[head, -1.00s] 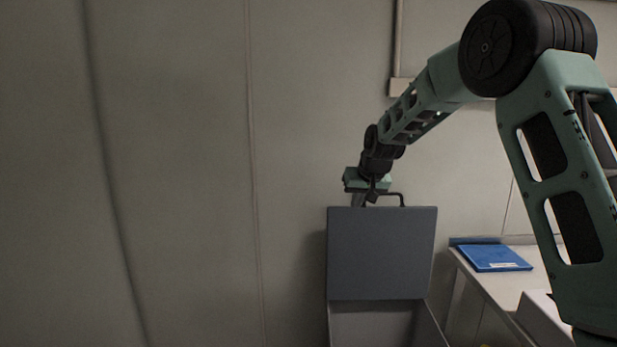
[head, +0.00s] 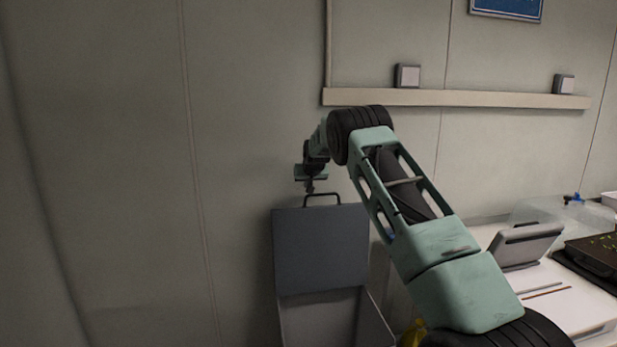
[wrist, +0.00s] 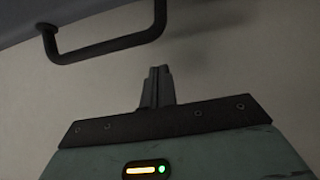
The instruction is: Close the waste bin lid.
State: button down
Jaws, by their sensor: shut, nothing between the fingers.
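The waste bin (head: 318,325) stands against the wall, its body partly cut off by the lower frame edge. Its dark grey lid (head: 320,248) stands open, roughly upright. A dark bar handle (head: 338,194) sits on the lid's top edge. My gripper (head: 309,188) is shut and empty, at the lid's top edge by the left part of the handle. In the wrist view the shut fingers (wrist: 157,85) are apart from the handle (wrist: 105,50), which shows at the upper left below the lid. Exact depth between gripper and lid is hard to tell.
A white bench (head: 575,305) on the right carries a grey tablet-like stand (head: 525,245) and a dark tray (head: 592,255). Something yellow (head: 412,335) shows beside the bin. A wall rail (head: 450,97) runs above my arm. The wall left of the bin is clear.

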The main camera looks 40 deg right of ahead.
jog(key=shift+s+a+f+p, duration=0.25)
jog(key=shift+s+a+f, duration=0.05)
jog(key=shift+s+f, duration=0.2)
jog(key=shift+s+a+f+p, duration=0.25)
jog(key=shift+s+f, duration=0.15)
jog(key=shift+s, duration=0.1)
jog(key=shift+s+a, duration=0.1)
jog(key=shift+s+f, duration=0.1)
